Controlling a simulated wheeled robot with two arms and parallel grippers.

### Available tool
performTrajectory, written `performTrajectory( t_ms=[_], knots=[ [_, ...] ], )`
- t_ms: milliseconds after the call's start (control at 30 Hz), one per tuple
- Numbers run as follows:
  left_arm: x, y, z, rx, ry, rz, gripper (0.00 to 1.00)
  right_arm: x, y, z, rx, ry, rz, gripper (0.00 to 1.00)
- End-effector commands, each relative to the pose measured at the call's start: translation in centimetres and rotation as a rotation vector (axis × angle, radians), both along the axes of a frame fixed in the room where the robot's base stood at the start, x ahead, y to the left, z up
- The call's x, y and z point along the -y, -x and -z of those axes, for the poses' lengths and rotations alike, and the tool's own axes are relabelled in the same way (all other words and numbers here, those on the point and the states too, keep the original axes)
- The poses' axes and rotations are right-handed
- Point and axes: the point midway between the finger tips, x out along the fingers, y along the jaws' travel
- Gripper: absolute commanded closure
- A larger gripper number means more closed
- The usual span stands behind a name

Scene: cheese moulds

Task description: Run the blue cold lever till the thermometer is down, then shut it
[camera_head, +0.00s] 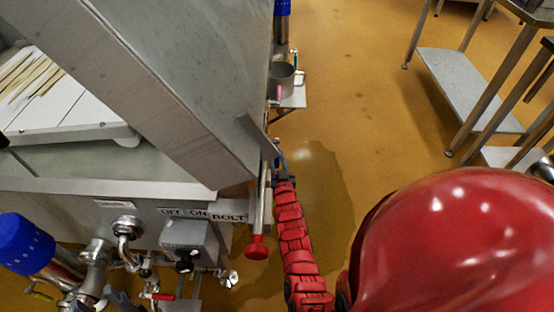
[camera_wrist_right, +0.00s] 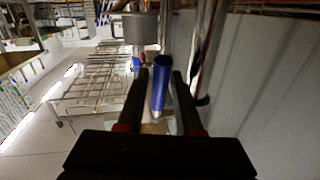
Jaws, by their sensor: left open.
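My left gripper (camera_head: 279,168) is small and dark at the end of a red ribbed arm, beside the steel machine's right edge. It is open; its fingertips are hard to make out. A steel rod with a red knob (camera_head: 258,247) hangs just left of the arm. A blue grip (camera_head: 282,7) on a steel pole shows at the top of the head view. In the right wrist view my right gripper (camera_wrist_right: 161,72) is open, with a blue cylinder (camera_wrist_right: 159,90) in line between its fingers, apparently untouched. I cannot tell which blue part is the cold lever. No thermometer is readable.
A steel cup (camera_head: 281,78) stands on a small side shelf. The machine front (camera_head: 140,205) carries OFF, ON and BOLT labels, pipes and a large blue cap (camera_head: 24,243). A steel table (camera_head: 465,90) stands at right. Wet floor (camera_head: 335,190) between is clear.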

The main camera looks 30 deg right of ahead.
Motion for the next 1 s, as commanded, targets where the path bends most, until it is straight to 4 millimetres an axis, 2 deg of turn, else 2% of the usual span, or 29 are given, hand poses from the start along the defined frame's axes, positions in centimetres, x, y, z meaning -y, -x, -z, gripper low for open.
performTrajectory(
  t_ms=[167, 300, 367, 1000],
  knots=[
    [0.00, 0.00, -0.01, 0.000, 0.000, 0.000, 0.50, -0.03, 0.03, 0.04, -0.001, 0.000, 0.000, 0.67],
    [0.00, 0.00, -0.01, 0.000, 0.000, 0.000, 0.50, -0.04, 0.05, 0.06, -0.001, 0.000, 0.000, 0.93],
    [0.00, -0.01, -0.01, 0.000, 0.000, 0.000, 0.50, -0.04, 0.05, 0.05, -0.001, 0.000, 0.000, 1.00],
    [0.00, 0.00, -0.01, 0.000, 0.000, 0.000, 0.50, -0.05, 0.09, 0.12, -0.002, -0.001, 0.000, 1.00]
  ],
)
